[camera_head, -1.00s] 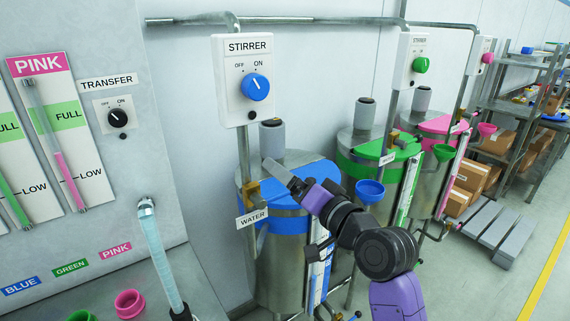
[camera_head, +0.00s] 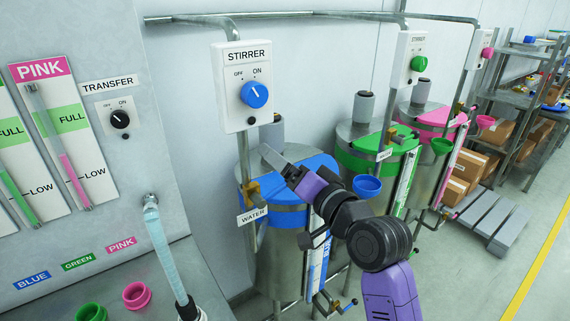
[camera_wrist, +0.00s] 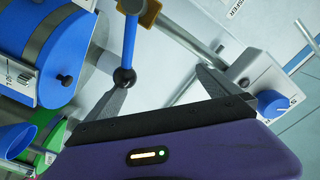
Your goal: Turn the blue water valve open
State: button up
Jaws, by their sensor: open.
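The blue water valve shows in the wrist view as a blue lever (camera_wrist: 131,42) with a dark ball end, fixed to a brass body. In the head view its brass body (camera_head: 252,191) sits on the pipe above the WATER label (camera_head: 252,216), and the lever cannot be made out there. My gripper (camera_wrist: 163,79) is open and empty, with its fingers wide apart. The lever's ball end lies close to the left finger's tip in the wrist view; I cannot tell whether they touch. In the head view my gripper (camera_head: 268,154) is over the blue drum's lid.
A green drum (camera_head: 352,142) stands further right.

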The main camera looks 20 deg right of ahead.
jog(key=a, duration=0.1)
jog(key=a+p, duration=0.1)
jog(key=a, duration=0.1)
jog(key=shift+s+a+r, duration=0.15)
jog(key=shift+s, duration=0.2)
jog(key=shift+s+a+r+p, duration=0.15)
jog(key=shift+a+r+p, duration=0.15)
jog(key=shift+r+p, duration=0.15)
jog(key=shift+s+a+r+p, duration=0.15)
jog(key=shift+a+r+p, duration=0.1)
jog(key=shift+a, duration=0.2)
jog(key=shift+s+a+r+p, duration=0.15)
jog(key=shift+a+p, duration=0.1)
jog(key=shift+a, duration=0.15)
jog(key=shift+s+a, duration=0.2)
jog(key=shift+a, duration=0.4)
jog(key=shift+s+a, duration=0.2)
jog(key=shift+a, duration=0.55)
jog(key=shift+s+a+r, duration=0.15)
jog(key=shift+a, duration=0.2)
